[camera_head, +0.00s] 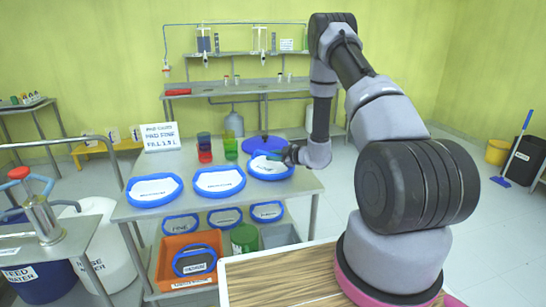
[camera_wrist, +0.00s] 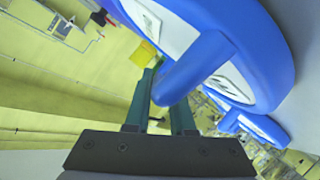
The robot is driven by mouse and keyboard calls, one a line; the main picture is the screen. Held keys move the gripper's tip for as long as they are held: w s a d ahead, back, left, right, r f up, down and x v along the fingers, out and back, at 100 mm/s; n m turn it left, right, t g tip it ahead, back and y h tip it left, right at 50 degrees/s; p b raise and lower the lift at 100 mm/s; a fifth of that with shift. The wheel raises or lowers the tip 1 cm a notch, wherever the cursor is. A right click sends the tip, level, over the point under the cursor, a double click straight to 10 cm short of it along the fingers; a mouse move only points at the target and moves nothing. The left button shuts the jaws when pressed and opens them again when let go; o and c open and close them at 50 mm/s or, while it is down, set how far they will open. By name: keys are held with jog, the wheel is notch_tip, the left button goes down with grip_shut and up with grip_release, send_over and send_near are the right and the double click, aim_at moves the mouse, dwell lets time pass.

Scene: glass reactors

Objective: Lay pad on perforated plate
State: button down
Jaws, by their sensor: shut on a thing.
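My gripper (camera_head: 287,157) is at the right end of the steel table (camera_head: 142,212). Its teal fingers (camera_wrist: 160,105) are shut on a blue bar of a blue-rimmed pad (camera_wrist: 205,58) with a white, lettered middle. In the head view this appears to be the rightmost blue-rimmed piece (camera_head: 268,177), level and low over the table; I cannot tell whether it touches. Two like pieces, a left one (camera_head: 153,203) and a middle one (camera_head: 219,192), lie beside it. I cannot make out a perforated plate for certain.
A blue disc (camera_head: 253,141) stands just behind the pad. Red and green cups (camera_head: 205,155) and a lettered sign (camera_head: 159,136) stand at the table's back. Labelled blue-rimmed pieces (camera_head: 224,225) show below the tabletop, above an orange crate (camera_head: 167,284).

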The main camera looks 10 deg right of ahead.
jog(key=shift+f, duration=0.1)
jog(key=c, duration=0.8)
grip_release()
jog(key=shift+o, duration=0.2)
